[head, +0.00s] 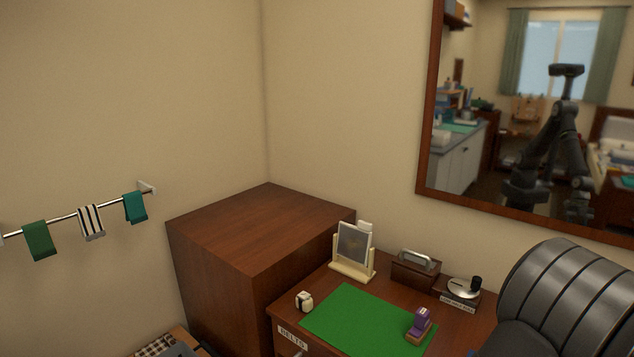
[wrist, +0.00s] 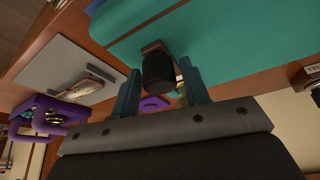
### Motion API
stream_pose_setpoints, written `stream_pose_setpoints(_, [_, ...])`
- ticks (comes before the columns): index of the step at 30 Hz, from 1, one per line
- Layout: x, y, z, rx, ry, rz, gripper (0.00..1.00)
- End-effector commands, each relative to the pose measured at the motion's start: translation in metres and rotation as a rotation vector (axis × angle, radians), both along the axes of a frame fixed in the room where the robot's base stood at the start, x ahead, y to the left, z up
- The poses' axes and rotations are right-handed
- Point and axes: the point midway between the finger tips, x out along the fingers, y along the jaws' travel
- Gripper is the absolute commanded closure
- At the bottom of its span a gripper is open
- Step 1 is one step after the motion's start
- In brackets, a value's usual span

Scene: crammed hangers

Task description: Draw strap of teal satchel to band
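A large teal surface, likely the teal satchel (wrist: 235,38), fills the upper right of the wrist view. A dark strap end or tab (wrist: 158,70) with a brown piece at its base sticks out from its edge. My gripper (wrist: 160,68) has its two fingers apart, one on each side of this dark piece. I cannot tell whether the fingers touch it. No band can be made out on the strap. The satchel and my gripper do not show directly in the head view.
In the wrist view, a purple basket (wrist: 50,115) and a grey panel (wrist: 68,68) lie to the left. The head view shows a desk with a green mat (head: 355,318), a purple stamp (head: 419,322), a small stand mirror (head: 353,245) and a brown cabinet (head: 260,225). A rail (head: 65,218) holds cloths.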

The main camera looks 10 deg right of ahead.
Motion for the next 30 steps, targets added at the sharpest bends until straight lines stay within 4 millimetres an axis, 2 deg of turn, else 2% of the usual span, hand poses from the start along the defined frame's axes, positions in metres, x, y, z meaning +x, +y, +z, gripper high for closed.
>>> stream_pose_setpoints(1, [0.0,0.0,0.0,0.0,0.0,0.0,0.69])
stream_pose_setpoints(5, [0.0,0.0,0.0,0.0,0.0,0.0,0.93])
stream_pose_setpoints(30, [-0.02,0.02,0.0,0.0,0.0,-0.001,0.93])
